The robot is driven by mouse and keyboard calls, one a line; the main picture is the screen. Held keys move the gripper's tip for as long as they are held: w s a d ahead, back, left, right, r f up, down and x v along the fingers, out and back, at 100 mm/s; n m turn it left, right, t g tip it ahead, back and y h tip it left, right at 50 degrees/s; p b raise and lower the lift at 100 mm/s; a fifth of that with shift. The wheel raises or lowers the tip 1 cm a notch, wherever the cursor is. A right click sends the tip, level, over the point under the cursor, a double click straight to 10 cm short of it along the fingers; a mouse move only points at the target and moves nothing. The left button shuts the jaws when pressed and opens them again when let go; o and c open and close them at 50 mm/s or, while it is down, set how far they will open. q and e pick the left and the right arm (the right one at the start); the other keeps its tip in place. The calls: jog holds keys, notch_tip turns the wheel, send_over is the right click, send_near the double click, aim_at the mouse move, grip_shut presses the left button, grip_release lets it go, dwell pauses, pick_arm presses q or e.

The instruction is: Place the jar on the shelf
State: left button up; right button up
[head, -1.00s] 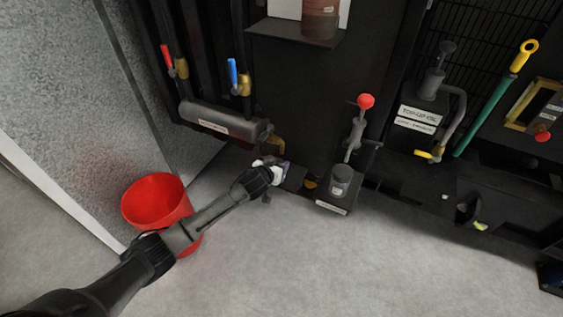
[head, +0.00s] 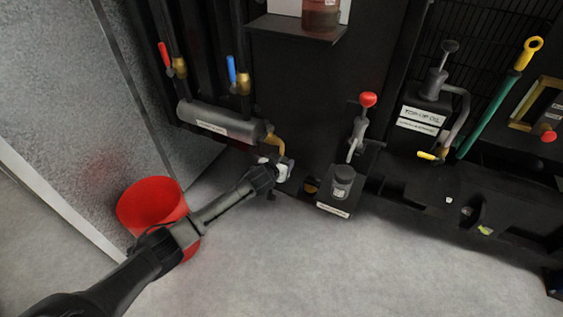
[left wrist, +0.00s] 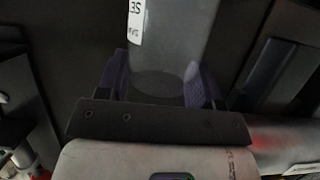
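My right gripper is not in view.
A red bucket (head: 152,203) stands on the floor at left, partly behind my left arm. A labelled horizontal cylinder (head: 222,124) and red and blue valve handles are above the gripper. A top-up oil pump (head: 434,85) stands at right. Open floor lies in front.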

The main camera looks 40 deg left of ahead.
pick_arm(q)
jog(key=o, duration=0.4)
jog(key=shift+s, duration=0.1)
jog(key=shift+r, duration=0.1)
jog(key=shift+r, duration=0.15)
jog(key=p+v, duration=0.6)
jog(key=v, duration=0.5)
jog(key=s+d+f+m+g+h, duration=0.1)
jog(key=s+d+f+g, duration=0.25)
jog(key=s+d, duration=0.45)
jog(key=s+d+f+m+g+h, duration=0.15)
jog(key=s+d+f, duration=0.3)
jog(key=s, duration=0.65)
jog(key=s+d+r+g, duration=0.1)
jog(key=s+d, duration=0.1)
jog(key=s, duration=0.3)
jog(key=s+d+r+m+g, duration=0.1)
jog(key=s+d+g, duration=0.1)
jog(key=s, duration=0.4)
jog(key=s+d+r+m+g, duration=0.1)
jog(key=s+d, duration=0.1)
jog(key=s, duration=0.4)
jog(key=shift+s+r+g+h, duration=0.1)
jog(key=shift+s+g+h, duration=0.15)
jog(key=shift+g, duration=0.15)
